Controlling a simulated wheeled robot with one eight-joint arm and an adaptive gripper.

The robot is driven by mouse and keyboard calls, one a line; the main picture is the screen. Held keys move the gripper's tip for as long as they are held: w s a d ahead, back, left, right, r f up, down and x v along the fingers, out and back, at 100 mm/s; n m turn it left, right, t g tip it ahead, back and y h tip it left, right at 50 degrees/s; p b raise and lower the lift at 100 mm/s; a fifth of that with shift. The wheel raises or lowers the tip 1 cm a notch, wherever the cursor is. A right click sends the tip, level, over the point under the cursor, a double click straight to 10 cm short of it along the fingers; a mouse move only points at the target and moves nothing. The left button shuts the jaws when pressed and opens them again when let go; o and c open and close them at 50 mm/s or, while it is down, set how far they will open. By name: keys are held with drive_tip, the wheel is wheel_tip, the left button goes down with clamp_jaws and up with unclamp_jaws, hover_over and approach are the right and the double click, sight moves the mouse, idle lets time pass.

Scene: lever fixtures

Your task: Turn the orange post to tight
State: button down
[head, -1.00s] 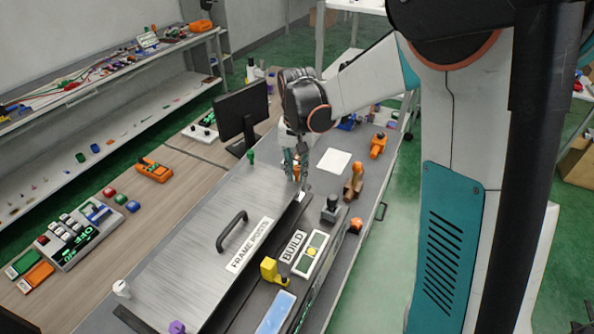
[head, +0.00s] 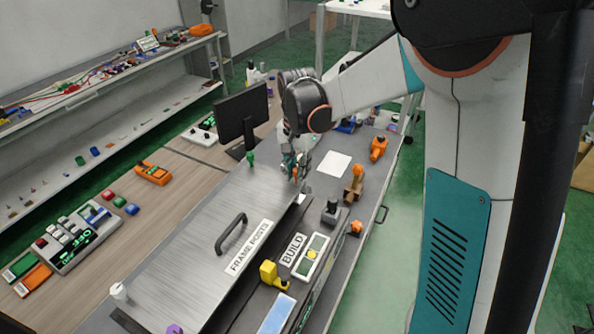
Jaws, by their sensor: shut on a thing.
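The orange post (head: 295,172) is at the far right corner of a brushed metal plate (head: 200,235) labelled FRAME POSTS. My gripper (head: 296,171) points down there with its fingers shut on the post, which shows only as a small patch of orange between them. The fingers hide most of the post, and I cannot read any tight mark. A green post (head: 250,157), a white post (head: 119,291) and a purple post (head: 174,329) are at the plate's other corners.
A black handle (head: 231,232) rises from the plate. A monitor (head: 242,113) stands behind, left of my arm. To the right are an orange lever fixture (head: 355,182), a dark knob fixture (head: 331,210) and a yellow fixture (head: 272,273). A white sheet (head: 334,164) lies flat.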

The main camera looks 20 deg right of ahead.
drive_tip(key=c, duration=1.5)
unclamp_jaws()
drive_tip(key=shift+o, duration=0.2)
drive_tip(key=shift+r, duration=0.1)
wheel_tip(320, 180, up, 12)
